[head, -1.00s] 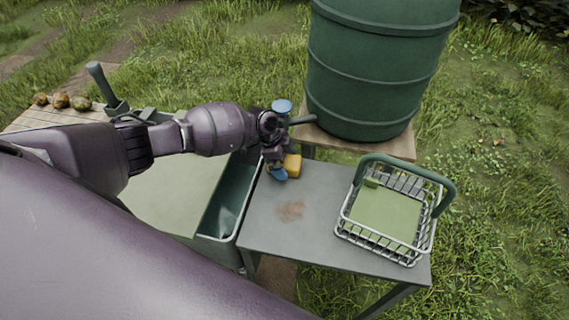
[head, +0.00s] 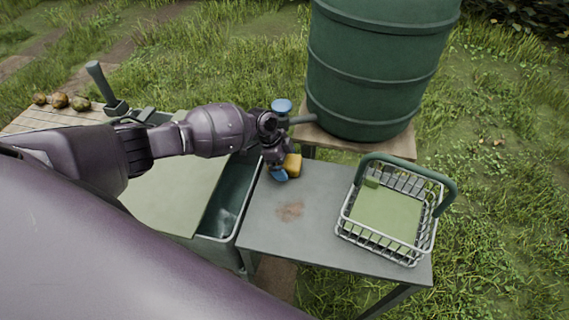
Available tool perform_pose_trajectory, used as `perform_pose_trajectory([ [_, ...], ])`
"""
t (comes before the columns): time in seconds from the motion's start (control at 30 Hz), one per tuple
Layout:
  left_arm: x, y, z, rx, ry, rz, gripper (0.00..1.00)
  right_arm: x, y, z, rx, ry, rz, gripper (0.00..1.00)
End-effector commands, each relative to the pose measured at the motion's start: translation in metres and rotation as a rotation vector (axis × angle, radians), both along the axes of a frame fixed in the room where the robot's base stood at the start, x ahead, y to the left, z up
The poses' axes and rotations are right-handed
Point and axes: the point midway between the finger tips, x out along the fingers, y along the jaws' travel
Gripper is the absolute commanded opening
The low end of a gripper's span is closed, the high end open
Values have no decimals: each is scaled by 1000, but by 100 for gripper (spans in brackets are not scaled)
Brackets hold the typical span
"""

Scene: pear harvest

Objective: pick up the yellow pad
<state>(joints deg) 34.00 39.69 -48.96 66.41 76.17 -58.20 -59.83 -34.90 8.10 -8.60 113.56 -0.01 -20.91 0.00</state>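The yellow pad (head: 294,164) lies on the grey table (head: 330,195), near its far left corner. My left gripper (head: 279,172) is down at the pad's left side, with a blue fingertip low beside it. The wrist hides part of the fingers and the pad's left edge. I cannot tell whether the fingers are open or touch the pad. My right gripper is not in view.
A wire basket (head: 347,233) with a green handle stands on the table's right. A green barrel (head: 380,65) stands behind on a wooden stand. A blue tap knob (head: 281,106) is close to my wrist. A trough (head: 228,195) lies left. The table's middle, with a brown stain (head: 290,211), is clear.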

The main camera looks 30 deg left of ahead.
Motion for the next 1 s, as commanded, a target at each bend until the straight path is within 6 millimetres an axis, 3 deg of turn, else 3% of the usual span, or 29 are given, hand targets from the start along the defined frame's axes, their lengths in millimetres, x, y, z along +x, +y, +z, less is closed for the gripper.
perform_pose_trajectory([
  [0.03,0,0,0,0,0,0,92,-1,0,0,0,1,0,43],
  [0.33,0,0,0,0,0,0,46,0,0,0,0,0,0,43],
  [0.77,0,0,8,1,0,-1,46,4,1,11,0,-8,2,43],
  [1.0,1,1,57,0,-4,-3,46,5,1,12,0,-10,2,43],
])
